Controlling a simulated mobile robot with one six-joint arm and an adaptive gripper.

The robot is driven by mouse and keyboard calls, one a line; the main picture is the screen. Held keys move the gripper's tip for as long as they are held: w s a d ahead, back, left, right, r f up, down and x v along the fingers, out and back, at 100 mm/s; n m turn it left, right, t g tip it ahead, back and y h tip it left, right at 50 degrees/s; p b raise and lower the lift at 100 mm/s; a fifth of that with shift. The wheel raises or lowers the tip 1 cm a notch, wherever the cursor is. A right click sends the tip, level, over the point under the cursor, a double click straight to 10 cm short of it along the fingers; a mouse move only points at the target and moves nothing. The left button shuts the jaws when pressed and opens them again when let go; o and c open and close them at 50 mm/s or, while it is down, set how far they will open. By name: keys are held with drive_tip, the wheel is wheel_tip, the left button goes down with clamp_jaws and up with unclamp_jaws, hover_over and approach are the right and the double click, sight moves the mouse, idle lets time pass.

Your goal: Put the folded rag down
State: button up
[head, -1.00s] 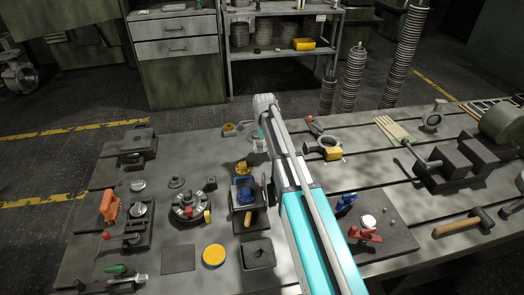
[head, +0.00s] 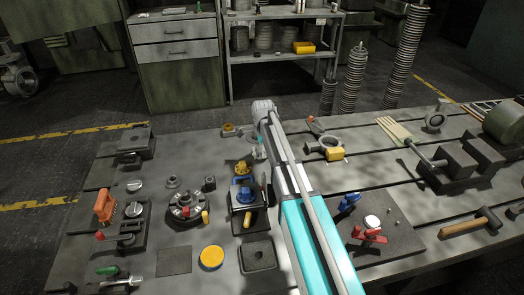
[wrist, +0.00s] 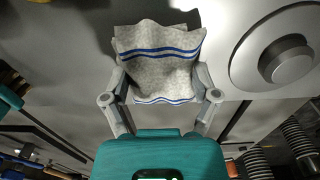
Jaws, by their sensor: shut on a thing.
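The folded rag (wrist: 160,62) is light grey with blue stripes and fills the upper middle of the wrist view. My gripper (wrist: 160,88) is shut on it, with one finger at each side of its lower part. The rag's far edge is uneven and sticks out beyond the fingertips. I cannot tell whether the rag touches the surface beneath. In the head view my arm reaches over the workbench (head: 180,150) to its far side. The rag cannot be made out there, and the fingers are not clear.
A round grey part (wrist: 288,62) lies right of the rag in the wrist view. On the bench stand a blue-topped valve (head: 242,192), a round fixture (head: 186,208), a yellow disc (head: 211,257) and a ring casting with a yellow block (head: 335,154). A mallet (head: 470,222) lies at right.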

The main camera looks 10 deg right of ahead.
drive_tip(key=shift+f, duration=0.2)
drive_tip(key=o, duration=0.9)
drive_tip(key=shift+c, duration=0.2)
drive_tip(key=shift+r, duration=0.3)
wheel_tip(320, 180, up, 12)
drive_tip(key=p, duration=1.2)
drive_tip(key=shift+s+f, duration=0.1)
drive_tip(key=s+n, duration=1.8)
drive_tip(key=s, duration=1)
drive_tip(key=shift+a, duration=0.2)
